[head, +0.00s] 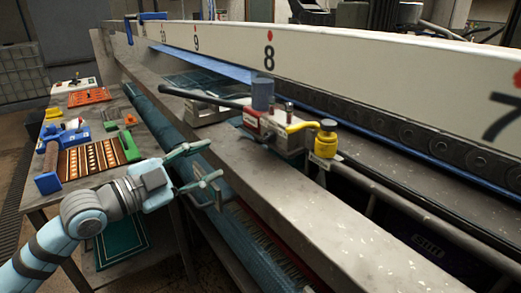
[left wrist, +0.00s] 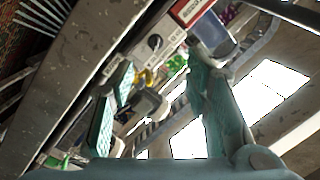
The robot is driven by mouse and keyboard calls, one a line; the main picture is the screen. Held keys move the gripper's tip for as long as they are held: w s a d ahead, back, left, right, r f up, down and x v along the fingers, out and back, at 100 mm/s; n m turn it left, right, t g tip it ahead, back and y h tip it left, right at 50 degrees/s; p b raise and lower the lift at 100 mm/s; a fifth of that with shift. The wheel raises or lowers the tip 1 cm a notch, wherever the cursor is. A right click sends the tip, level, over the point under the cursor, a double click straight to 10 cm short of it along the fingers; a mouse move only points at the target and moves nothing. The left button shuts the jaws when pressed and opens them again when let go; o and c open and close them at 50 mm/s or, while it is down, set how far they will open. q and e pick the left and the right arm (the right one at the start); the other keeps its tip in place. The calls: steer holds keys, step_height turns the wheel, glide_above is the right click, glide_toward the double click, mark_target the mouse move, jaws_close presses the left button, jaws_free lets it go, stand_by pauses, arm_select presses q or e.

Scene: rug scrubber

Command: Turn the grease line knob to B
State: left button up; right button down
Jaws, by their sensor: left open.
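The grease unit (head: 278,130) sits on the metal beam in the middle of the head view, with a blue cylinder, a black handle and a yellow fitting (head: 326,139). The left wrist view shows its pale panel with a red label (left wrist: 188,10) and a small dark round knob (left wrist: 155,41). I cannot read the marks beside the knob, so its setting is unclear. My left gripper (head: 213,159) is open and empty, short of the unit and apart from it. In the left wrist view the knob lies ahead, between the fingertips (left wrist: 162,55). My right gripper is not in view.
A long white rail with numbers (head: 225,42) runs behind the unit. The metal beam (head: 300,205) is mostly bare in front of it. A side table (head: 100,110) at the left holds orange boards, blue and green tools and a control box.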

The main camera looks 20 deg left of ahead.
arm_select(q)
steer(key=d, duration=0.1)
steer(key=p, duration=0.2)
glide_toward(263, 140)
steer(key=shift+m, duration=0.3)
steer(key=x, duration=0.8)
steer(key=shift+w+d, duration=0.25)
steer(key=shift+w, duration=0.25)
jaws_close()
